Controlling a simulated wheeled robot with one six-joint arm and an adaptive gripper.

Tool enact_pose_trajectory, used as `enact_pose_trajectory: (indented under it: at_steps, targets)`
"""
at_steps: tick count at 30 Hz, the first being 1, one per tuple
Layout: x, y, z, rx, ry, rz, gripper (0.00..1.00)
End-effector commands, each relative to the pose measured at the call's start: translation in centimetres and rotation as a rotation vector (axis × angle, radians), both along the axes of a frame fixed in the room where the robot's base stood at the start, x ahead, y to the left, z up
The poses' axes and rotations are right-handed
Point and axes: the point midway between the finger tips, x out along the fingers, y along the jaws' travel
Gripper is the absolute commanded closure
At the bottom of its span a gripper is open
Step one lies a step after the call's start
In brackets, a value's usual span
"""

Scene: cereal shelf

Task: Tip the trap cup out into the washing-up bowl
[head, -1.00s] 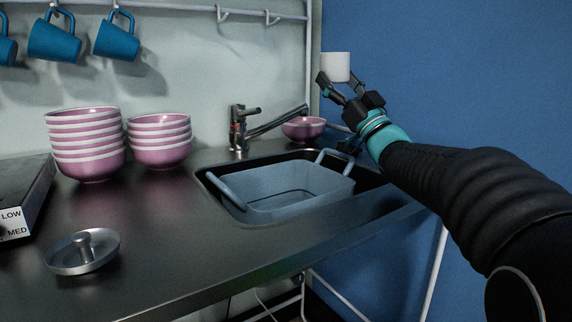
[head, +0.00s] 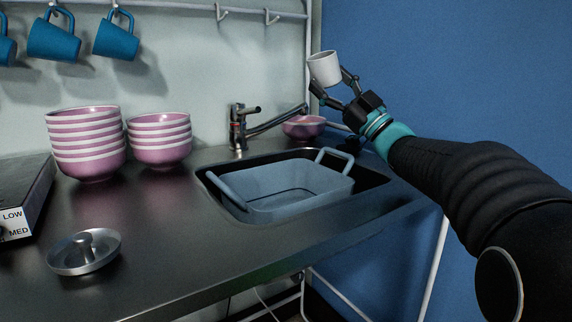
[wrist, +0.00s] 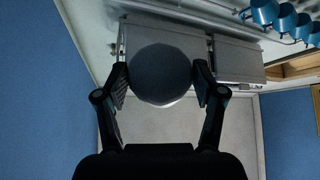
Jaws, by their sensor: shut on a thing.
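The trap cup, a small white cup (head: 323,68), is held up in my gripper (head: 336,92), above and to the right of the sink. It tilts a little, with its rim leaning to the left. In the wrist view the round dark underside of the cup (wrist: 160,75) sits between both fingers of my gripper (wrist: 161,82). What is inside the cup is hidden. The washing-up bowl (head: 290,205) is a grey-blue tub with two raised handles. It sits in the sink, lower than the cup, and looks empty where its inside shows.
A tap (head: 240,130) stands behind the sink, its spout reaching right. A pink bowl (head: 304,128) is behind the sink. Two stacks of pink bowls (head: 88,150) and a metal lid or plug (head: 84,252) are on the counter at left. Blue mugs (head: 118,40) hang above.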

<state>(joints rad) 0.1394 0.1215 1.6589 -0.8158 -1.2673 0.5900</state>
Motion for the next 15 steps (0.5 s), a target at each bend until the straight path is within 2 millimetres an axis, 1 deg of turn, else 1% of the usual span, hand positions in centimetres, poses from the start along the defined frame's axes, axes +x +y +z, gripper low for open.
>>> enact_pose_trajectory:
  at_steps: [15]
  targets:
    - [-0.25,0.3,-0.26,-0.057,-0.041,0.0,0.87]
